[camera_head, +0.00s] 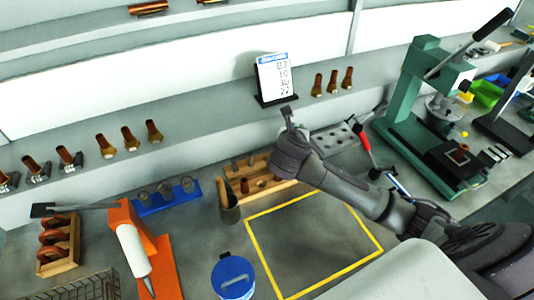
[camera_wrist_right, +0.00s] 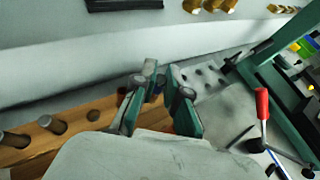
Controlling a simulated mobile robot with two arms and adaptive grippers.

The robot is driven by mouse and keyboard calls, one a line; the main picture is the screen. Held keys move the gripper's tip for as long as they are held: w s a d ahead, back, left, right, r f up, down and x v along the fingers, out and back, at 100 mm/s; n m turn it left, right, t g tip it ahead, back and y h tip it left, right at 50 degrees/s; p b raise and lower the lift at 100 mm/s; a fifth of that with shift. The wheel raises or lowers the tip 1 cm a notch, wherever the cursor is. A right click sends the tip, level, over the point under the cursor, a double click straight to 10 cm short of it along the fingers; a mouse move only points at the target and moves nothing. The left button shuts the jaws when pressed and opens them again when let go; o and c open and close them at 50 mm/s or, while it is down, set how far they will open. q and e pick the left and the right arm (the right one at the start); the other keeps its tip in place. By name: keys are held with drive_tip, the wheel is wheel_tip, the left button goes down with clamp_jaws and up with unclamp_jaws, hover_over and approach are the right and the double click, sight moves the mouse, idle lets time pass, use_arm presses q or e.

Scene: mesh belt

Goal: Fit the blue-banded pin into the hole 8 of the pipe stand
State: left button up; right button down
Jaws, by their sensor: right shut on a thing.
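My right gripper (camera_head: 287,118) reaches in from the right above the back of the bench, beside a wooden holed block (camera_head: 278,186). In the right wrist view its two green-sided fingers (camera_wrist_right: 160,92) close on a small dark thing, taken as the blue-banded pin (camera_wrist_right: 156,88). It is mostly hidden by the fingers, and its band cannot be made out. The wooden block (camera_wrist_right: 85,118) with several round holes or pegs lies left of and below the fingers. A grey plate with several holes (camera_wrist_right: 213,89) lies beyond them to the right. No hole numbers are readable. My left gripper is not in view.
A yellow-outlined square (camera_head: 310,245) in front is clear. A blue rack (camera_head: 165,205), an orange tool (camera_head: 130,238) and a blue-lidded can (camera_head: 233,277) stand at the left. A green press (camera_head: 420,95) and a red-handled tool (camera_head: 364,140) are at the right. A number card (camera_head: 274,76) stands behind.

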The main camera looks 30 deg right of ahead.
drive_tip(key=w+a+f, duration=0.1)
drive_tip(key=a, duration=0.1)
drive_tip(key=w+a+f, duration=0.1)
drive_tip(key=a+f, duration=0.1)
drive_tip(key=w+a+f, duration=0.1)
drive_tip(key=a, duration=0.2)
drive_tip(key=shift+w+f+p, duration=0.2)
drive_tip(key=shift+w+p, duration=0.2)
wheel_tip(320, 180, down, 4)
drive_tip(key=shift+a+f, duration=0.1)
drive_tip(key=shift+a, duration=0.05)
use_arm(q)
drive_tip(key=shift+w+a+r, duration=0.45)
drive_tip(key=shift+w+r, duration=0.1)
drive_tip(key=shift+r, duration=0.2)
use_arm(e)
drive_tip(key=shift+f, duration=0.15)
drive_tip(key=c, duration=1.5)
unclamp_jaws()
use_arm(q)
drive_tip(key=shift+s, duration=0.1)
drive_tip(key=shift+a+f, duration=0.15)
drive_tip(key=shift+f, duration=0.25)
use_arm(e)
drive_tip(key=v, duration=1.2)
